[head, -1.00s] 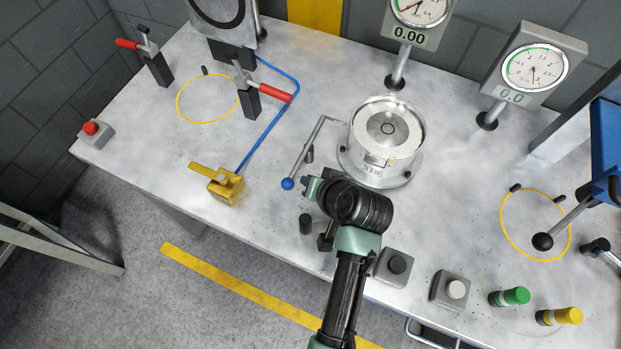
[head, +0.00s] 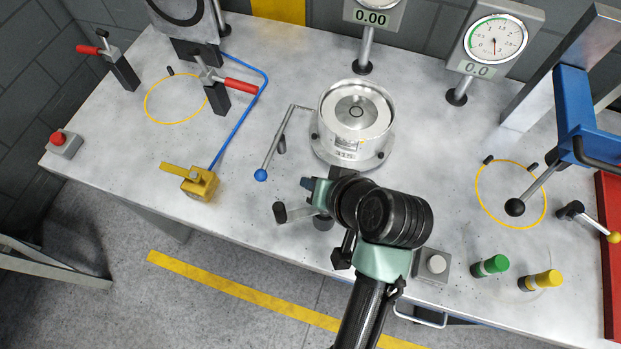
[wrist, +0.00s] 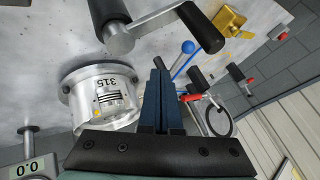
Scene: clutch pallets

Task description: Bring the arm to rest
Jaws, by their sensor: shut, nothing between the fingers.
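My gripper (wrist: 161,80) shows in the wrist view with its two dark blue fingers together and nothing between them. In the head view my arm reaches up from the bottom over the front edge of the bench, and its thick wrist part hides most of the gripper. A round metal cylinder (head: 352,125) marked 315 stands on the bench behind the wrist. It also shows in the wrist view (wrist: 106,92), to the left of the fingers, with a visible space between them.
A crank with a black grip (head: 279,212) is close to my wrist. A blue-knobbed lever (head: 261,174) stands beside the cylinder. A yellow valve (head: 199,182), red-handled clamps (head: 214,90), gauges (head: 494,45) and a white button (head: 437,264) are around.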

